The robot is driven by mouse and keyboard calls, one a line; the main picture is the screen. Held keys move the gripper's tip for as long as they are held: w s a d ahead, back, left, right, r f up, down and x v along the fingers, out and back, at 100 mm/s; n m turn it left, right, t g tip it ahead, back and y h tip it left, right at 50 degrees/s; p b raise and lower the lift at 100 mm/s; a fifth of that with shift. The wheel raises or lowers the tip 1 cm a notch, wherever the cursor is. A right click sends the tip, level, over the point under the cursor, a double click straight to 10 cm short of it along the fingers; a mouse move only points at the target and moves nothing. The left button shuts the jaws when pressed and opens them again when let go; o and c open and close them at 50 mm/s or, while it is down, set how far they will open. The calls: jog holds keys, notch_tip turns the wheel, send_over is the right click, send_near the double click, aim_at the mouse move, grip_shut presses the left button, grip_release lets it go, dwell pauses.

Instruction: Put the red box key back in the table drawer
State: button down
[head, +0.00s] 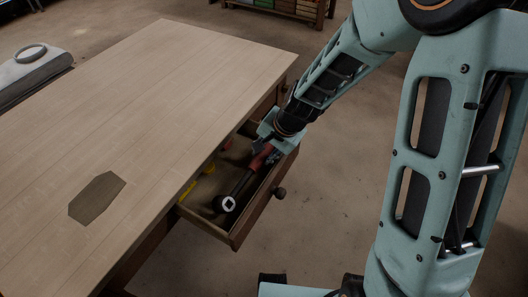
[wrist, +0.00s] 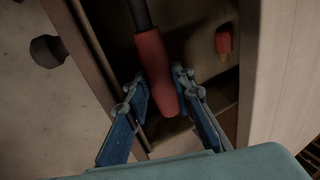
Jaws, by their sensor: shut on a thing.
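The red box key has a red handle (head: 257,162) and a dark shaft ending in a bright square-holed socket (head: 229,204). My gripper (head: 265,150) is shut on the red handle. In the wrist view the two blue fingers (wrist: 160,78) stand on either side of the handle (wrist: 153,62). The table drawer (head: 237,239) is pulled out, and the key lies lengthwise over or inside it. I cannot tell whether the key touches the drawer floor. The drawer's front panel also shows in the wrist view (wrist: 88,42).
The drawer holds a yellow tool (head: 188,190) and a small red-ended thing (wrist: 223,43). A round knob (head: 280,192) sticks out from the drawer front. The wooden tabletop (head: 160,100) overhangs the drawer's back and bears a dark patch (head: 97,197). Open floor lies right of the drawer.

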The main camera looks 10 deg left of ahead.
jog(key=shift+f, duration=0.1)
jog(key=c, duration=1.6)
grip_release()
jog(key=shift+o, duration=0.4)
jog(key=o, duration=1.5)
jog(key=shift+s+d+f, duration=0.1)
jog(key=shift+d, duration=0.05)
jog(key=shift+r, duration=0.4)
jog(key=shift+p+v, duration=1.85)
jog(key=shift+v, duration=1.35)
